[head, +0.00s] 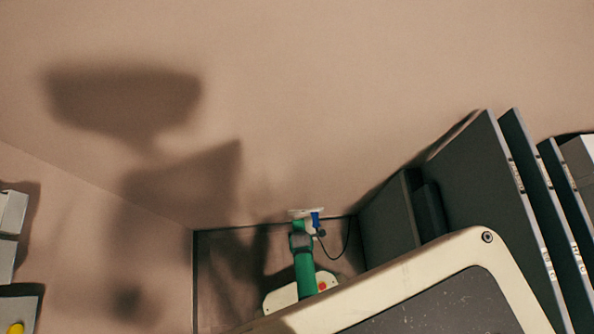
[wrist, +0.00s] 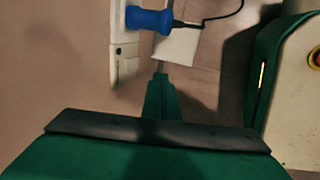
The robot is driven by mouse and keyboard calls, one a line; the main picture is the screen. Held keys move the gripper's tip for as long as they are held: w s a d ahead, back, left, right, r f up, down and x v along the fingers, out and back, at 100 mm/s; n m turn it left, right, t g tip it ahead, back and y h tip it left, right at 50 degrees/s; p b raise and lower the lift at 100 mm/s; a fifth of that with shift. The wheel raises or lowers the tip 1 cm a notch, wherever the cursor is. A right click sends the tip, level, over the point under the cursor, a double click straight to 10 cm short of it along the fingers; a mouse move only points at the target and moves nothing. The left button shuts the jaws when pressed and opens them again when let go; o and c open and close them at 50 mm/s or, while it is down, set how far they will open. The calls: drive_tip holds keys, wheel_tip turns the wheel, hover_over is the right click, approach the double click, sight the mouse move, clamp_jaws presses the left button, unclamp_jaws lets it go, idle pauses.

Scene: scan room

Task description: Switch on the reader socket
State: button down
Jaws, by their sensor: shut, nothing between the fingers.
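The socket (wrist: 126,48) is a white strip on the wall, at the upper middle of the wrist view. A blue plug (wrist: 149,20) sits in its upper part, with a black cord running off to the right. My gripper (wrist: 160,70) is shut and empty. Its narrow tip is just right of the socket's lower part, in front of a white plate (wrist: 180,46); I cannot tell whether it touches anything. In the head view, the socket (head: 300,213) and blue plug (head: 315,219) look small beyond my green arm. The switch cannot be made out.
Tall dark panels (head: 480,190) stand at the right in the head view. A cream-framed dark panel (head: 440,305) fills the lower right foreground. Grey boxes (head: 12,212) are on the far left, above a yellow knob (head: 15,328). The wall above the socket is bare, with shadows.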

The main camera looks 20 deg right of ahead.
sight(297, 215)
drive_tip(key=w+d+f, duration=0.1)
drive_tip(key=w+f, duration=0.3)
drive_tip(key=w, duration=0.1)
drive_tip(key=shift+d+f, duration=0.25)
drive_tip(key=shift+f, duration=0.15)
drive_tip(key=shift+w, duration=0.15)
drive_tip(key=shift+w+f, duration=0.1)
drive_tip(key=shift+w, duration=0.1)
idle(0.4)
